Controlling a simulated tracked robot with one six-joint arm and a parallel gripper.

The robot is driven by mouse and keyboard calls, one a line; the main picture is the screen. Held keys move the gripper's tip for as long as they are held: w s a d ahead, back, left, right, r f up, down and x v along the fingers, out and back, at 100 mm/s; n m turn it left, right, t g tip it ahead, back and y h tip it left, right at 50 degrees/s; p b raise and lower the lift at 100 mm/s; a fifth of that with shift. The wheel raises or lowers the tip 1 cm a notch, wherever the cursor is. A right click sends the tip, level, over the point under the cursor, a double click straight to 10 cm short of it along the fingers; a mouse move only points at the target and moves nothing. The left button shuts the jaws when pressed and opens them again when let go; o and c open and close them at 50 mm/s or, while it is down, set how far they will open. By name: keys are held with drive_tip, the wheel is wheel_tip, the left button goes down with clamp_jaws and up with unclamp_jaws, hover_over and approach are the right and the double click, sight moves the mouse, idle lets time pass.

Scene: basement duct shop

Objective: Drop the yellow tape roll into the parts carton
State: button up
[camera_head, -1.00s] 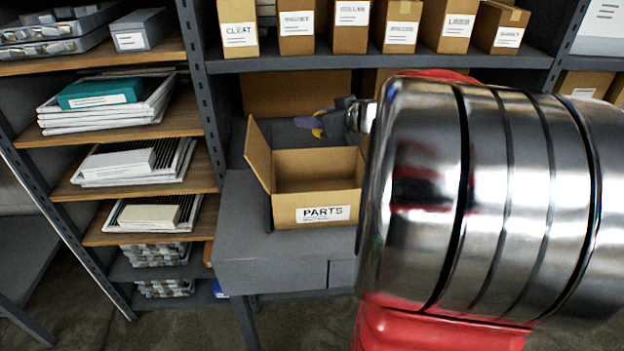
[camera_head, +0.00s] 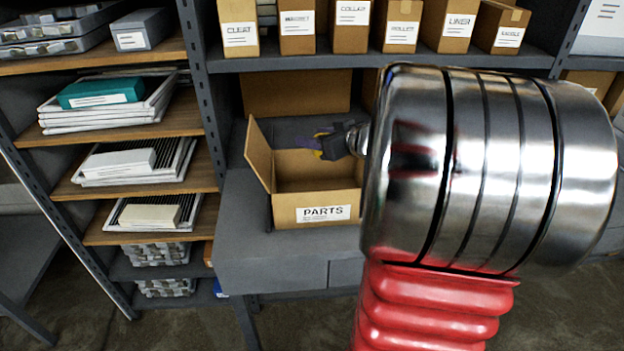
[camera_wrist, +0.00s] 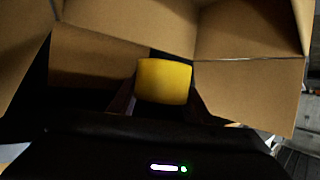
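The parts carton (camera_head: 322,212) is an open brown box with a PARTS label, standing on the grey bench. Its left flap is raised. My gripper (camera_head: 322,146) is at the carton's back opening in the head view, partly hidden by my arm. In the wrist view, the yellow tape roll (camera_wrist: 164,81) sits between my gripper's two dark fingers (camera_wrist: 163,88), which are shut on it. The carton's inner walls and flaps (camera_wrist: 245,82) surround the roll in that view. I cannot tell how far the roll is below the rim.
The grey bench (camera_head: 260,255) is clear in front of the carton. A shelf edge with labelled boxes (camera_head: 351,28) runs above and behind it. A rack with stacked filters (camera_head: 115,165) stands at the left.

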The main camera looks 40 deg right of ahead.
drive_tip(key=o, duration=0.5)
drive_tip(key=shift+c, duration=0.2)
drive_tip(key=shift+s, duration=0.1)
drive_tip(key=v, duration=1.3)
drive_tip(key=shift+s+r, duration=0.15)
drive_tip(key=shift+s, duration=0.1)
